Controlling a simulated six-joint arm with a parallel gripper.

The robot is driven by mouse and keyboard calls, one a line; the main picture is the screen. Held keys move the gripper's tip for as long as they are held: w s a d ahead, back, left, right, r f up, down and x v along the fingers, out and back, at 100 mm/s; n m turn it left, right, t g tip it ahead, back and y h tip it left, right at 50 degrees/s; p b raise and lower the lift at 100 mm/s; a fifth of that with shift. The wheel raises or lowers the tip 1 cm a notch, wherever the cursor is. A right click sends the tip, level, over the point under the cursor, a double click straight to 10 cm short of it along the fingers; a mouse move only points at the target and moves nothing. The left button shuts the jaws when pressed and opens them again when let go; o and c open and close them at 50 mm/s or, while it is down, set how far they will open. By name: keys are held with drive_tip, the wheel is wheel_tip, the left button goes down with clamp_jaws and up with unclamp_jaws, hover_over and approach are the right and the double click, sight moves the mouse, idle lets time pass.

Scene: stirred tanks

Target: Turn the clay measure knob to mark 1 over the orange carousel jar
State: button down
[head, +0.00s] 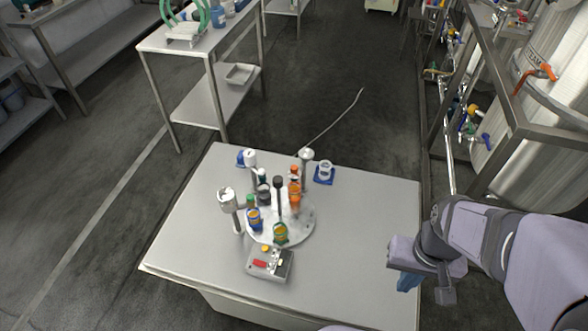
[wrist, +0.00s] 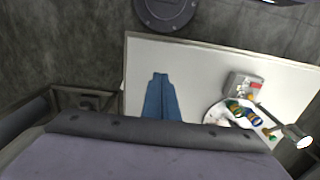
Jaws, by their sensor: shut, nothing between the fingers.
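A round pale carousel (head: 308,232) stands mid-table, carrying several jars with coloured tops. An orange jar (head: 295,190) is on its far right side. Dispenser posts stand around it: a left one (head: 227,194), a back one (head: 249,156) and a right one (head: 307,155). I cannot tell which bears the clay measure knob, and no marks are readable.
A grey control box (head: 268,263) with a red display sits in front of the carousel. A small blue-based item (head: 324,174) stands at the back right. The table's right part (head: 370,235) is bare. Metal pipework and a tank (head: 545,120) stand at the right.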

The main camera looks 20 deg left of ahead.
drive_tip(key=c, duration=2.5)
unclamp_jaws()
drive_tip(key=o, duration=0.9)
drive_tip(key=shift+a+f, duration=0.1)
drive_tip(key=shift+a, duration=0.1)
drive_tip(key=n+t+y+b, duration=0.3)
drive_tip(key=n, duration=0.5)
approach(294, 167)
drive_tip(key=shift+f+n, duration=0.4)
drive_tip(key=shift+n, duration=0.1)
drive_tip(key=shift+p+x, duration=1.3)
drive_tip(key=shift+x, duration=2.35)
